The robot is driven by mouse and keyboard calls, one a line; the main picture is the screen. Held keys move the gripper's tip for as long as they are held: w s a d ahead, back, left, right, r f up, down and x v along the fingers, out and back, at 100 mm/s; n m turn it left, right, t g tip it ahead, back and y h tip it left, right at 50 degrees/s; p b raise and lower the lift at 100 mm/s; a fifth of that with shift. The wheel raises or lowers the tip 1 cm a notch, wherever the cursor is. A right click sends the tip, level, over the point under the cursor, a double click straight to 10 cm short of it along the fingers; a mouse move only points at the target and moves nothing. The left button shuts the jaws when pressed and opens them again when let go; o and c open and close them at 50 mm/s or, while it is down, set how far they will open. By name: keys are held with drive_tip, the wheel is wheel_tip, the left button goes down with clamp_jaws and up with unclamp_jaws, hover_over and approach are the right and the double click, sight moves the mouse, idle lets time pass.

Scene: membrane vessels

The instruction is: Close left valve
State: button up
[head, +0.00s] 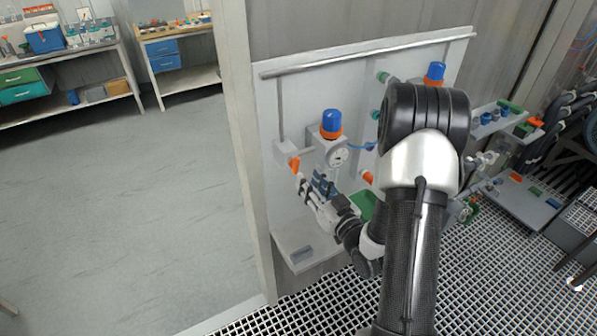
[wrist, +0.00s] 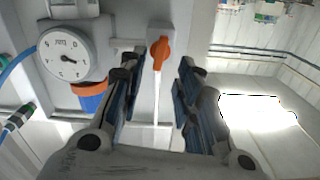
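The left valve is on the wall panel, left of the round gauge. Its orange handle (head: 294,163) shows in the head view, slanting down from a small grey box. In the wrist view the orange handle (wrist: 159,53) appears in the gap between my fingertips, with a thin pale pipe running along the panel from it. My gripper (head: 313,188) is just below the handle in the head view. In the wrist view my gripper (wrist: 157,82) is open, with a finger on each side and nothing held. No contact with the handle is clear.
The gauge (head: 338,156) with a blue-capped housing (head: 331,124) sits close right of the valve; the gauge (wrist: 67,53) also shows in the wrist view. A second orange handle (head: 367,178) lies further right, beside my arm. A shelf (head: 300,250) juts out below. Open floor lies left.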

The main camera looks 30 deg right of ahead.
sight(297, 167)
drive_tip(key=w, duration=0.7)
drive_tip(key=shift+a, duration=0.15)
drive_tip(key=shift+c, duration=0.5)
drive_tip(key=c, duration=0.6)
